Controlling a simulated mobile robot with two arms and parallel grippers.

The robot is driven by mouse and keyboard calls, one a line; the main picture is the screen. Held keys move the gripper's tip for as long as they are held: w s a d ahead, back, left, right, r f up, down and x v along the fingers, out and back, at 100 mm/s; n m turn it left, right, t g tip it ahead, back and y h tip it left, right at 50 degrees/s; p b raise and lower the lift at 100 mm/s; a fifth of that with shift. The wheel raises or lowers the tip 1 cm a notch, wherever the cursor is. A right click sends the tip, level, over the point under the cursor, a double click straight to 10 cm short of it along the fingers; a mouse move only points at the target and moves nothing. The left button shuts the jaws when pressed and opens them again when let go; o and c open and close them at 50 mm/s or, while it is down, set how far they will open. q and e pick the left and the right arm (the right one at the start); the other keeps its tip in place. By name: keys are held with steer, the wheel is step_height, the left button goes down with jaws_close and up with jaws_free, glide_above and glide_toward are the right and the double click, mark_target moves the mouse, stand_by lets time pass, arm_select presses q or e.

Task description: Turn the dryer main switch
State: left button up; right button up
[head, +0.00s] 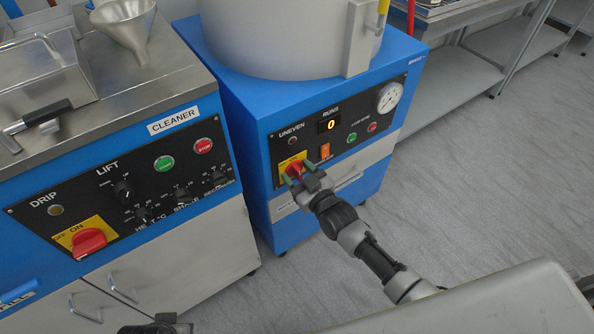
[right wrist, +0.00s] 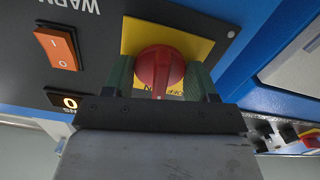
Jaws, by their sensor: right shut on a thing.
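The dryer main switch (head: 294,169) is a red rotary knob on a yellow plate on the dryer's black front panel. My right gripper (head: 302,180) reaches it from the front and covers part of it. In the right wrist view the red knob (right wrist: 158,68) lies between the green-padded fingers of my right gripper (right wrist: 160,82), which is shut on it. The yellow plate (right wrist: 195,45) shows behind. The lettering under the knob is partly hidden.
The dryer (head: 240,110) is blue with a large grey drum. Its panel has a lit display (head: 331,126) reading 0, an orange rocker (head: 325,151) and a round gauge (head: 390,97). Left stands the cleaner, with its own red switch (head: 88,242) and a funnel (head: 125,22). Floor at right is clear.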

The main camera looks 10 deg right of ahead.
steer(key=shift+n, duration=0.4)
steer(key=shift+n+p, duration=0.4)
steer(key=shift+n, duration=2.1)
steer(key=n, duration=0.2)
steer(key=shift+n, duration=0.3)
steer(key=o, duration=0.9)
arm_select(q)
step_height(320, 180, down, 5)
steer(key=shift+r, duration=0.1)
steer(key=shift+s, duration=0.1)
